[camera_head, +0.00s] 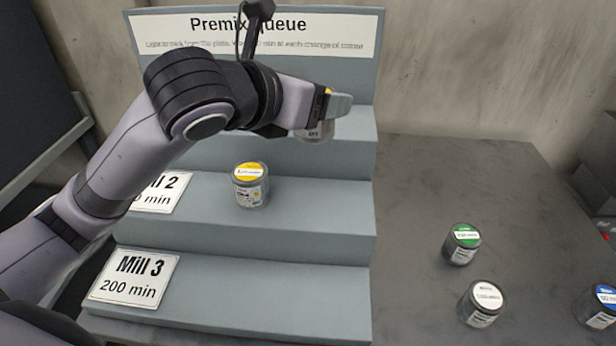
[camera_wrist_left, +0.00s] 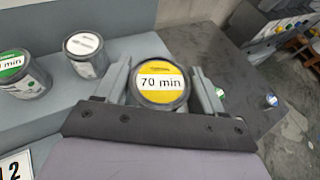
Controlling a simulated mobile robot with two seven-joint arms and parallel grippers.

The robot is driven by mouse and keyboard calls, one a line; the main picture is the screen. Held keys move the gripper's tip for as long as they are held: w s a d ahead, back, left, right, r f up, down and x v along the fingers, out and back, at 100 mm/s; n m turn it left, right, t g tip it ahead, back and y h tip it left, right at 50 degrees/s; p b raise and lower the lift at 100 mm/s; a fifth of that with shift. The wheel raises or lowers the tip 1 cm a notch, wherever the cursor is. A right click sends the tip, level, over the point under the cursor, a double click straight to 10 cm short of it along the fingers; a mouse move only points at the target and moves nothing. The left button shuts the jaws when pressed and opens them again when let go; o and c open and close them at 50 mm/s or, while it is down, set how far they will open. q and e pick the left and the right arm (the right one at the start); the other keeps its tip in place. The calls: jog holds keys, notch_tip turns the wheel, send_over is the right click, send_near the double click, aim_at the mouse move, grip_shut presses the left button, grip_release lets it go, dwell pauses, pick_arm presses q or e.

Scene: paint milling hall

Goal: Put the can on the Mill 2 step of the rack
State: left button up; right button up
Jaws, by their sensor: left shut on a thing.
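My left gripper (camera_head: 328,104) is shut on a yellow-lidded can (camera_head: 318,131), in front of the upper part of the rack (camera_head: 240,235). In the left wrist view the held can's lid (camera_wrist_left: 160,82) reads "70 min" and sits upright between the two fingers (camera_wrist_left: 163,85). In the head view the gripper hides most of it; I cannot tell whether it touches a step. Another yellow-lidded can (camera_head: 250,186) stands on the Mill 2 step, right of the Mill 2 card (camera_head: 160,193). My right gripper is not in view.
In the left wrist view a green-lidded can (camera_wrist_left: 24,77) and a white-lidded can (camera_wrist_left: 86,54) stand on a rack step. On the table (camera_head: 450,175) stand a green-lidded (camera_head: 462,244), a white-lidded (camera_head: 481,304) and a blue-lidded can (camera_head: 600,307). The Mill 3 step (camera_head: 270,295) is empty.

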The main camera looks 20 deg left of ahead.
pick_arm(q)
notch_tip(320, 180, down, 14)
jog(key=shift+r, duration=0.1)
dwell(0.5)
jog(key=shift+f, duration=0.2)
jog(key=o, duration=0.9)
jog(key=shift+r, duration=0.15)
